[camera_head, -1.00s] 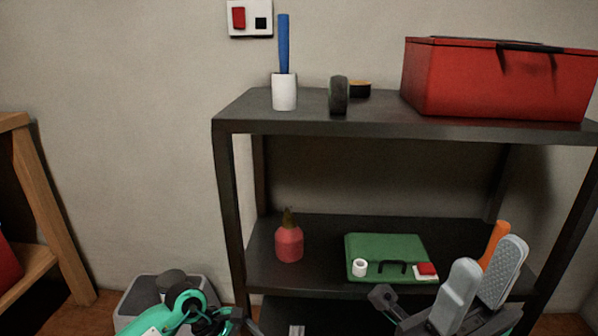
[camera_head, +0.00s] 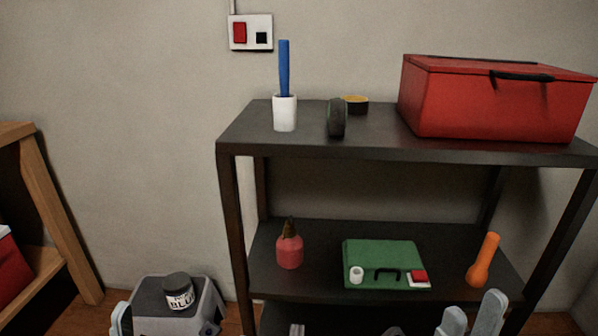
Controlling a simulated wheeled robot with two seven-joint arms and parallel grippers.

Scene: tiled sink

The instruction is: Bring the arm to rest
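My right gripper (camera_head: 472,318) shows at the bottom edge, right of centre. Its two pale grey fingers stand apart with nothing between them. It is in front of the shelf's lower part, below an orange tool (camera_head: 483,262) on the middle board. The rest of my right arm is mostly cut off by the frame. At the bottom left, a pale finger-like piece (camera_head: 119,318) beside the grey box seems to be part of my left gripper. Most of it is out of frame, so its opening cannot be judged.
A grey box (camera_head: 150,315) bears a dark jar (camera_head: 178,292). A wooden rack (camera_head: 50,215) stands left.

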